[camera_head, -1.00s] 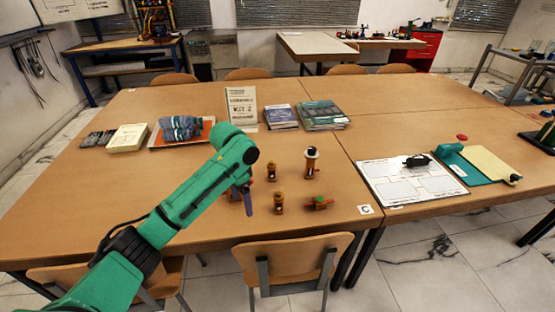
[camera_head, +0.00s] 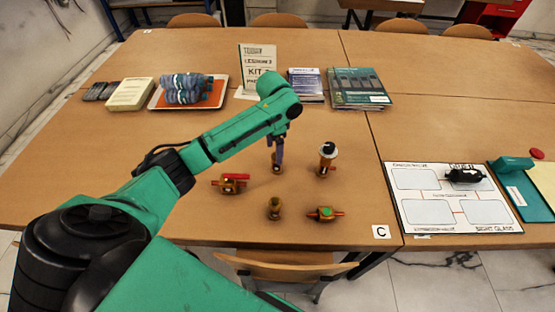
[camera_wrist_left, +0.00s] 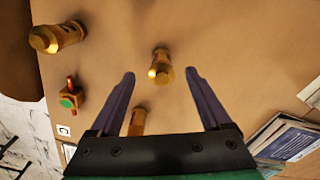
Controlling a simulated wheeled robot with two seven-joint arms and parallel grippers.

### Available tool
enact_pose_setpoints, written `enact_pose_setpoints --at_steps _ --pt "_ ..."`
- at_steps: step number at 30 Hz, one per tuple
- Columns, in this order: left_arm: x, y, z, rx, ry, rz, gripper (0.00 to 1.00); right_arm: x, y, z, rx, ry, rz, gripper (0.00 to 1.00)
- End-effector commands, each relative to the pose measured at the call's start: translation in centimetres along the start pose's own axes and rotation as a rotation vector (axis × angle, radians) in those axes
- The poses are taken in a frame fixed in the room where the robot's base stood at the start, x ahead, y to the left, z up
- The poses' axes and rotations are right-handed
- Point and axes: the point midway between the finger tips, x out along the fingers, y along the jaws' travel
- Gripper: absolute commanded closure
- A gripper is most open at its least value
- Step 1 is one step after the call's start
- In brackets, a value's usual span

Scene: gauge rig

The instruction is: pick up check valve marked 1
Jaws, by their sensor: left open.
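Several brass fittings stand on the table; no number is readable, so I cannot tell which is check valve 1. My open left gripper (camera_head: 279,152) points down at a small brass fitting (camera_head: 277,168), partly hidden by a finger. In the left wrist view this fitting (camera_wrist_left: 160,67) shows between the spread fingertips (camera_wrist_left: 160,75), with nothing gripped. A short fitting (camera_head: 274,209) stands nearer the front edge. A red-handled valve (camera_head: 230,183) lies left. A green-topped valve (camera_head: 325,214) lies front right. A taller fitting with a black and white top (camera_head: 327,159) stands right. My right gripper is out of view.
A sign (camera_head: 259,70), books (camera_head: 358,88) and an orange tray (camera_head: 217,95) with a grey-blue bundle are behind. A printed board (camera_head: 450,214) with a black part is right. A chair (camera_head: 285,266) stands at the front edge. Bare table surrounds the fittings.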

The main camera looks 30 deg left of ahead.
Motion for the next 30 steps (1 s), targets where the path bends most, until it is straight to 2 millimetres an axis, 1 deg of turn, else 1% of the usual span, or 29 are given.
enact_pose_setpoints --at_steps 1,4,7,9,12,15,19,20,21,23,24,25,26,30 --pt "0.8 0.0 0.0 -0.001 -0.001 0.002 0.19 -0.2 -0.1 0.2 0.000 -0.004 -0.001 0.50" --pt "2.0 0.0 -0.1 0.000 0.000 0.000 0.19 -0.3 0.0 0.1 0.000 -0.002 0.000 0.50" --pt "3.5 0.2 -0.2 0.000 -0.002 0.002 0.19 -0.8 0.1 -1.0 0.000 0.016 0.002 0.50" --pt "4.9 0.3 -0.4 0.000 -0.001 0.001 0.19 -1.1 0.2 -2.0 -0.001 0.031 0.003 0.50" --pt "6.7 0.2 -0.3 -0.002 0.000 -0.001 0.19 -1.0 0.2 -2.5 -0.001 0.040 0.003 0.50" --pt "7.2 0.2 -0.4 0.000 0.002 -0.002 0.19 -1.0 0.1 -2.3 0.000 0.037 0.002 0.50" --pt "7.1 0.2 -0.4 0.000 0.002 -0.002 0.19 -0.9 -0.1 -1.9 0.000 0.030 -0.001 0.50" --pt "7.1 0.2 -0.4 0.000 0.002 -0.002 0.26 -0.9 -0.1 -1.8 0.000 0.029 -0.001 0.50" --pt "7.1 0.2 -0.4 0.000 0.002 -0.002 0.42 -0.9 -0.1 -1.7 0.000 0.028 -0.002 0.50" --pt "7.1 0.2 -0.4 0.000 0.002 -0.002 0.65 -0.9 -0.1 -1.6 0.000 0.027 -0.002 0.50" --pt "7.1 0.2 -0.4 0.000 0.002 -0.002 0.80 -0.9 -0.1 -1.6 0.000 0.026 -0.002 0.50" --pt "7.1 0.2 -0.4 0.000 0.002 -0.002 0.91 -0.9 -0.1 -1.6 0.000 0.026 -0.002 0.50" --pt "7.1 0.2 -0.4 0.000 0.002 -0.002 1.00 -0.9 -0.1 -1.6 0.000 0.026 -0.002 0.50" --pt "7.1 0.2 -0.4 0.000 0.003 -0.002 1.00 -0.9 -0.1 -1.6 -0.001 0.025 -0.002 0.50"
